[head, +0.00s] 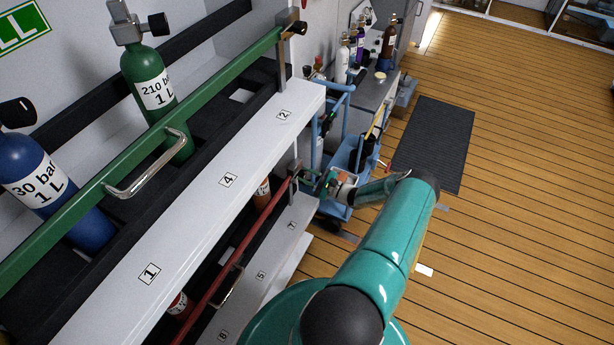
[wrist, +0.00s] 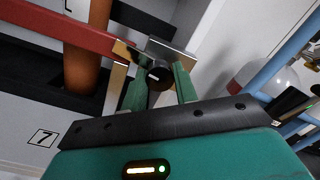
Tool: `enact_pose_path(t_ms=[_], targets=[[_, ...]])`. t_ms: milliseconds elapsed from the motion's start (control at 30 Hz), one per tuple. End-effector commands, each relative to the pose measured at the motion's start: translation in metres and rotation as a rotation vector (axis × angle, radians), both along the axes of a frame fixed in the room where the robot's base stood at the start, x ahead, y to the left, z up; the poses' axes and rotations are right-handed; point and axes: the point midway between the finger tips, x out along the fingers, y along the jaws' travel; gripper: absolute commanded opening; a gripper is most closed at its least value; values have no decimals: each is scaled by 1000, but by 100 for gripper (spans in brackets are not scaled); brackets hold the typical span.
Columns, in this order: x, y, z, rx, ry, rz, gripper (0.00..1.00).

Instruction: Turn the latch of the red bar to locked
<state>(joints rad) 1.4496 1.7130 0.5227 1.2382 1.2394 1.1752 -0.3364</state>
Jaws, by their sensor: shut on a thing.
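The red bar (head: 250,232) runs along the lower shelf in the head view, with a metal handle (head: 228,290) on it. In the wrist view the red bar (wrist: 70,33) comes in from the upper left to a metal bracket at its end. The latch (wrist: 157,75) is a dark round knob with a short white mark, in front of that bracket. My gripper (wrist: 161,82) has its two green fingers on either side of the knob and is shut on it. In the head view my gripper (head: 314,184) is small at the bar's far end, and the latch is hard to make out.
A green bar (head: 215,95) crosses the upper shelf (head: 190,215) before blue and green gas cylinders. An orange cylinder (wrist: 85,50) stands behind the red bar. A blue trolley (head: 345,180) stands close beyond my gripper. Open wooden floor (head: 510,200) lies right.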

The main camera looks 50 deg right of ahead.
Motion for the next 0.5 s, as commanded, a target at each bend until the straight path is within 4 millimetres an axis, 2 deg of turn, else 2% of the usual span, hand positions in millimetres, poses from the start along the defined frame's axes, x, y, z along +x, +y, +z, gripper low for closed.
enact_pose_path(t_ms=[200, 500], targets=[[0, 2, -1, -100, -28, 3, 6], [0, 2, -2, -153, -42, 2, 6]])
